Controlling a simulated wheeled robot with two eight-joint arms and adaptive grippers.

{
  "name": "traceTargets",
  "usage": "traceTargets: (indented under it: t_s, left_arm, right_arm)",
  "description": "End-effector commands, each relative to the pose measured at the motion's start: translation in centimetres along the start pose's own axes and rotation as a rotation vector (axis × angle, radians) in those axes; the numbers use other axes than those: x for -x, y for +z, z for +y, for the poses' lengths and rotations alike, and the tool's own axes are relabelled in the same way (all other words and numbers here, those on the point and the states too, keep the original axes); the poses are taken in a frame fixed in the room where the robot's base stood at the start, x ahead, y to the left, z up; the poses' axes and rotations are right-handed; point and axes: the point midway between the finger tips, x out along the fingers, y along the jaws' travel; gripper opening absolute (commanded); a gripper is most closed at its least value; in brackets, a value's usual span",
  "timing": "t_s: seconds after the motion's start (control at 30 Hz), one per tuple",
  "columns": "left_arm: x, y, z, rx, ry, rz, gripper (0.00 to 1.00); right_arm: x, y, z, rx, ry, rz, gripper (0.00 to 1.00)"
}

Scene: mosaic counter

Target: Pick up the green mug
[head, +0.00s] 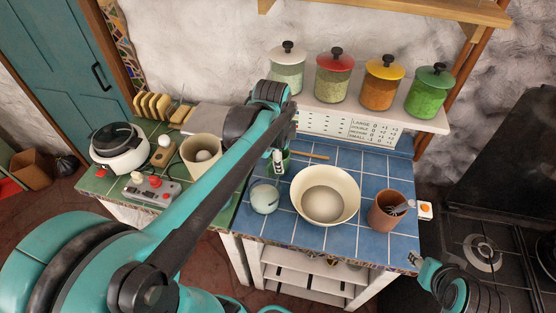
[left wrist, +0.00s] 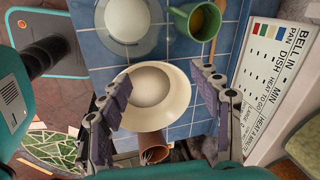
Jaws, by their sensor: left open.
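The green mug (head: 284,168) stands on the blue tiled counter behind the glass, partly hidden by my left gripper in the head view. It also shows at the top edge of the left wrist view (left wrist: 205,20), with a yellowish inside and its handle to the left. My left gripper (head: 278,160) is open and empty above the counter. In its wrist view its fingers (left wrist: 160,106) stand to either side of the cream bowl (left wrist: 180,100), apart from the mug. My right gripper (head: 420,262) is at the lower right; its jaws are unclear.
A glass (head: 265,197) stands just in front of the mug, with the large cream bowl (head: 350,206) to its right. A terracotta pot (head: 382,216) is farther right. A wooden stick (head: 312,155) lies behind. A shelf with lidded jars (head: 333,78) stands at the wall.

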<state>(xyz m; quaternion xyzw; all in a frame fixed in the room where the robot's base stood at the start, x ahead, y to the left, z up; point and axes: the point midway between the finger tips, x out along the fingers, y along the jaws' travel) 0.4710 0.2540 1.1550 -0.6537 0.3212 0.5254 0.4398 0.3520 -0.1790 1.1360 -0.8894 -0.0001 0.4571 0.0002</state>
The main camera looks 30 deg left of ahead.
Motion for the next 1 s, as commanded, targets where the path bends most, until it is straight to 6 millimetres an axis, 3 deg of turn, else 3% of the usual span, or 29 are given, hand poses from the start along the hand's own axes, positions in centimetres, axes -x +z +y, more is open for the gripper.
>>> traceTargets:
  t_s: [0.03,0.2,0.4,0.57,0.8,1.0]
  left_arm:
    - [-1.1,0.6,-1.9,-0.110,0.037,-0.012,0.64]
    - [-4.4,2.5,-5.8,-0.483,0.161,-0.009,0.64]
    - [-7.0,4.0,-7.8,-0.727,0.241,0.026,0.64]
    - [-8.7,4.3,-7.8,-0.773,0.253,0.035,0.64]
    - [-13.6,4.6,-6.5,-0.771,0.252,0.034,0.64]
    - [-16.1,4.7,-5.9,-0.771,0.251,0.034,0.64]
  right_arm:
    - [-0.1,0.0,0.0,0.000,0.000,0.000,0.40]
    - [0.0,0.0,0.0,0.000,0.000,0.000,0.40]
    - [0.0,0.0,0.0,0.000,0.000,0.000,0.40]
    - [-0.3,0.2,0.0,0.000,0.000,0.000,0.40]
    - [-1.3,0.9,0.0,0.000,0.000,0.000,0.40]
    - [-1.7,1.2,0.0,0.000,0.000,0.000,0.40]
